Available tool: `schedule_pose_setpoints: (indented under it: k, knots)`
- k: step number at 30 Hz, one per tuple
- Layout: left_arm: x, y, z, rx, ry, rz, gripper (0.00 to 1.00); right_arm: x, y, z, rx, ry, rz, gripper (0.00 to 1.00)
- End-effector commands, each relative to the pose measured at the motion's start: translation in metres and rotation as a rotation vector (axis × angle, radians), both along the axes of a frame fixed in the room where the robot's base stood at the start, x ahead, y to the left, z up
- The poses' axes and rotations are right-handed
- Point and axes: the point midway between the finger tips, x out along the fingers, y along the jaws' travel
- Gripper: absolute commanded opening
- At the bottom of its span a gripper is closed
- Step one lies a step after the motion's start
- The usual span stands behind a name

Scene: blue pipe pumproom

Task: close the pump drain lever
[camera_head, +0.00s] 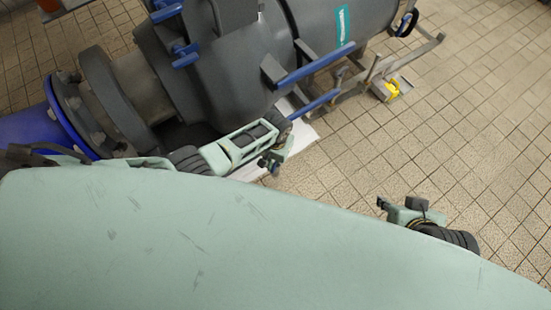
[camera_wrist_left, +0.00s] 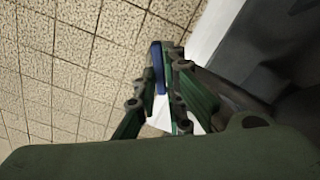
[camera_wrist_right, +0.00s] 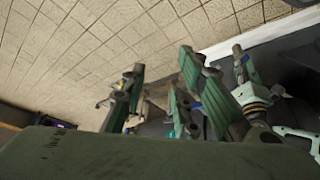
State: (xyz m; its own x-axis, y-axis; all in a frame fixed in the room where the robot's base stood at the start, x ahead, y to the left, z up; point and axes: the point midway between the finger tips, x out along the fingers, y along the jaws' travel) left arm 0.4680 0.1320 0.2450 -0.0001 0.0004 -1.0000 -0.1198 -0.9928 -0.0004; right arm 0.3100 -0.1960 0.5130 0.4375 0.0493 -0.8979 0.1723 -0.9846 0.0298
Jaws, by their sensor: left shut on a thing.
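A blue lever bar (camera_head: 318,104) sticks out from the lower side of the grey pump (camera_head: 240,70), pointing up and right in the head view. My left gripper (camera_head: 284,124) is at the lower left end of this bar. In the left wrist view, its fingers (camera_wrist_left: 168,60) are closed together on a blue piece (camera_wrist_left: 158,66), which looks like the lever. The exact contact is partly hidden by the fingers. My right gripper (camera_head: 386,205) is apart from the pump, over the floor at the right. In the right wrist view, its fingers (camera_wrist_right: 162,72) are spread and empty.
A second blue bar (camera_head: 315,64) runs just above the lever. A metal frame (camera_head: 400,65) with a yellow part (camera_head: 391,90) stands on the tiled floor. A blue pipe (camera_head: 28,128) joins the pump's flange at the left. The tiled floor (camera_head: 470,120) at the right is clear.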

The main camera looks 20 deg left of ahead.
Motion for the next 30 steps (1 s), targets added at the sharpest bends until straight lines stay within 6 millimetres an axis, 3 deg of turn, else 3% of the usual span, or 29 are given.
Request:
schedule_pose_setpoints:
  k: [12,30]
  knots:
    - [-0.002,-0.003,0.0,-0.002,0.004,-0.355,0.0,-0.035,-0.01,-0.007,-0.029,0.145,-0.012,0.28]
    - [-0.003,-0.004,-0.001,-0.002,0.003,-0.558,0.0,-0.034,-0.01,-0.005,-0.029,0.144,-0.012,0.28]
